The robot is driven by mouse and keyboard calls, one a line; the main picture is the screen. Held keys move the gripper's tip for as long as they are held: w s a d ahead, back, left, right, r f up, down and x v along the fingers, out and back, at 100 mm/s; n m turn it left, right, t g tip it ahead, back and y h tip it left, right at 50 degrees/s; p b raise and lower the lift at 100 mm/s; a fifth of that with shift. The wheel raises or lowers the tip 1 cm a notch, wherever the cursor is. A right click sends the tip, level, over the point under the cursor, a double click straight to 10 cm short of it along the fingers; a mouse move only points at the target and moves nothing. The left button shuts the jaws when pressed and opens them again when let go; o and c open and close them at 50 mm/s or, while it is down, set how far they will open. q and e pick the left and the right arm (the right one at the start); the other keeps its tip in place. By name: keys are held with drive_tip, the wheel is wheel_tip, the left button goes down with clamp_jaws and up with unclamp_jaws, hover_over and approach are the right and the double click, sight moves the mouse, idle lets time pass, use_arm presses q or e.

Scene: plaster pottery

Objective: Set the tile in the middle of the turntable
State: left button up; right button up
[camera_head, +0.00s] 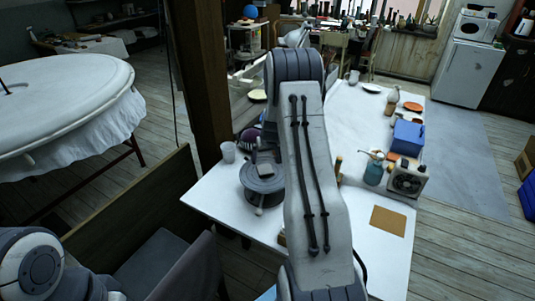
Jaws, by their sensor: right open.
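The turntable (258,186) is a dark grey round disc near the left edge of the white table. A small grey flat square piece, which looks like the tile (265,170), lies on its top, near the middle. I cannot tell exactly how well it is centred. My right arm (314,180) rises through the middle of the view and bends at the top. It hides the area just right of the turntable. My right gripper is open and mostly hidden behind this arm, close to the turntable. My left arm (35,268) shows at the lower left; its gripper is out of view.
The white table (345,185) holds a brown square mat (388,220), a small grey fan-like box (408,179), a blue box (408,137) and a teal jar (374,173). A pale cup (228,151) stands behind the turntable. A wooden post (200,80) rises at the back left.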

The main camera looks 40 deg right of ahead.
drive_tip(key=d+v, duration=0.1)
drive_tip(key=v, duration=0.4)
drive_tip(key=s+a+r+n+g+y, duration=0.1)
drive_tip(key=s+a+r+n, duration=0.15)
drive_tip(key=a, duration=0.85)
drive_tip(key=s+a+r+n+y, duration=0.1)
drive_tip(key=s+a+r, duration=0.15)
drive_tip(key=a, duration=0.75)
drive_tip(key=s+a+r+n+g+y, duration=0.15)
drive_tip(key=a+r, duration=0.25)
drive_tip(key=a, duration=0.7)
drive_tip(key=s+a+n+g, duration=0.1)
drive_tip(key=s+a+n, duration=0.2)
drive_tip(key=s, duration=1)
drive_tip(key=s+a+r+n, duration=0.1)
drive_tip(key=s+a+n, duration=0.3)
drive_tip(key=s+a, duration=0.3)
drive_tip(key=s, duration=0.5)
drive_tip(key=shift+s+a+r+g+h+b, duration=0.25)
drive_tip(key=shift+s+g+h+b, duration=0.1)
